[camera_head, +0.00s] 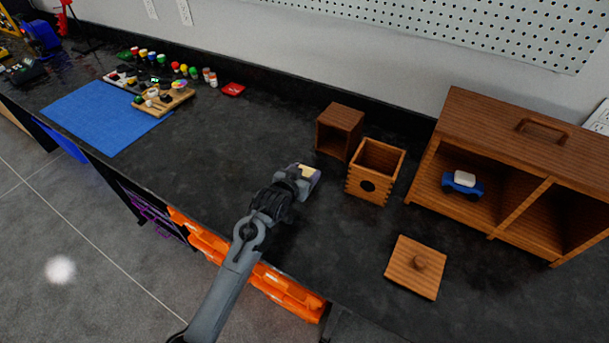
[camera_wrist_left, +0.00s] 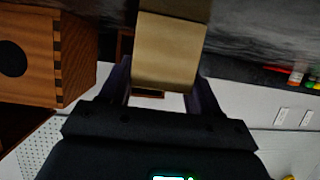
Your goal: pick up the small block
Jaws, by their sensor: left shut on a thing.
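The small block (camera_wrist_left: 167,52) is a plain tan piece. It sits between the two fingers of my left gripper (camera_wrist_left: 163,92) in the left wrist view. In the head view my left gripper (camera_head: 305,174) is shut on the block (camera_head: 307,170) over the middle of the dark counter, left of the open wooden box with a round hole. The fingers partly hide the block there. I cannot tell how far it is above the counter. My right gripper is not in view.
The open wooden box (camera_head: 368,187) and a wooden cube box (camera_head: 322,138) stand close right. A knobbed lid (camera_head: 426,281) lies in front. A wooden cabinet (camera_head: 438,136) holds a blue toy car (camera_head: 461,185). A blue mat (camera_head: 90,112) lies left. Orange bins (camera_head: 285,290) hang below the edge.

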